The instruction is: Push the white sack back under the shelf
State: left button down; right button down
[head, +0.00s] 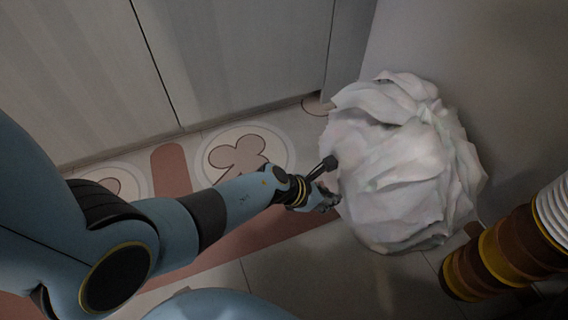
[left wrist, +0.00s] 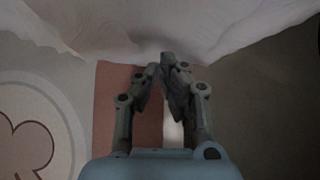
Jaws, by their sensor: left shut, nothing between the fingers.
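The white sack (head: 405,165) is a crumpled, rounded bundle standing on the floor at the right of the head view, close to the grey wall. In the left wrist view the sack (left wrist: 110,30) fills the top of the picture. My left gripper (head: 334,200) is at the sack's left side. In the left wrist view my left gripper (left wrist: 157,68) is shut and empty, its fingertips at the sack's lower edge; whether they touch it I cannot tell. My right gripper is not in view. No shelf can be made out clearly.
Pale cabinet doors (head: 230,50) stand behind the floor strip. A patterned mat (head: 172,170) with round motifs lies along them. A brown and yellow ringed cylinder (head: 505,250) is at the lower right, near the sack. The tiled floor (head: 350,285) in front is clear.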

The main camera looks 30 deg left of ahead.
pick_arm(q)
jog(key=v, duration=1.1)
jog(key=shift+s, duration=0.2)
